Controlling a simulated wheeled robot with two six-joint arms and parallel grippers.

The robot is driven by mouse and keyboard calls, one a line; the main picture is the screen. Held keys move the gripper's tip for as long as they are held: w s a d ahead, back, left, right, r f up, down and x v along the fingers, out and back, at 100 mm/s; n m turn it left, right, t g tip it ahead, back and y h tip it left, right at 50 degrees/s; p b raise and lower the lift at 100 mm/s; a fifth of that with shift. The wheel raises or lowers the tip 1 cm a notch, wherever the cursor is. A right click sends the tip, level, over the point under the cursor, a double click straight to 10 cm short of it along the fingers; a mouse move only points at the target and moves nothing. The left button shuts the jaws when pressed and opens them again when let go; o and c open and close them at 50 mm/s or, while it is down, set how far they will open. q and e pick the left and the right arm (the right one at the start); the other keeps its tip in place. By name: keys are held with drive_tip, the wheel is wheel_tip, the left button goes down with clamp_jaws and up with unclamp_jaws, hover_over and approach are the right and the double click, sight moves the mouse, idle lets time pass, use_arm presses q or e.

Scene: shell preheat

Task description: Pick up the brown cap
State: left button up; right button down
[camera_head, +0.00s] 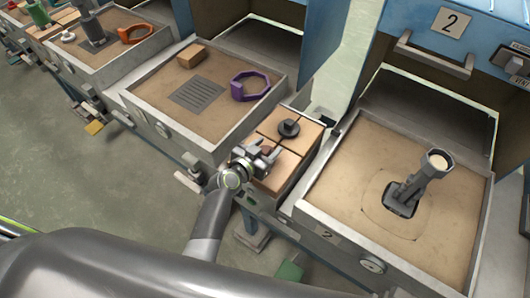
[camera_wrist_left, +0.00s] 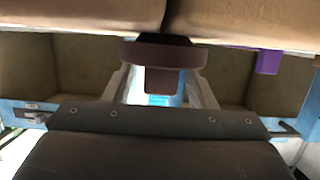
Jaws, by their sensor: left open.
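The brown cap (camera_wrist_left: 160,58) shows in the left wrist view as a dull reddish-brown disc with a short stub hanging between the fingers. In the head view only a small brownish part of it (camera_head: 267,149) shows at the gripper. My left gripper (camera_head: 265,155) is open at the front of the divided tan rack (camera_head: 308,133). In the left wrist view its fingers (camera_wrist_left: 161,88) stand on either side of the stub, and contact cannot be told. A black round cap (camera_head: 289,128) sits farther back on the rack. My right gripper is not in view.
Left of the rack is a sand tray (camera_head: 207,126) with a purple clamp ring (camera_head: 250,86) and a tan block (camera_head: 191,56). Right of it, a larger sand tray (camera_head: 340,165) holds a grey upright funnel-like piece (camera_head: 418,182). Green floor (camera_head: 85,175) is open at left.

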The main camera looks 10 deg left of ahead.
use_arm(q)
drive_tip(key=shift+w+d+f, duration=0.15)
drive_tip(key=shift+w, duration=0.25)
drive_tip(key=shift+c, duration=0.4)
drive_tip(key=c, duration=1)
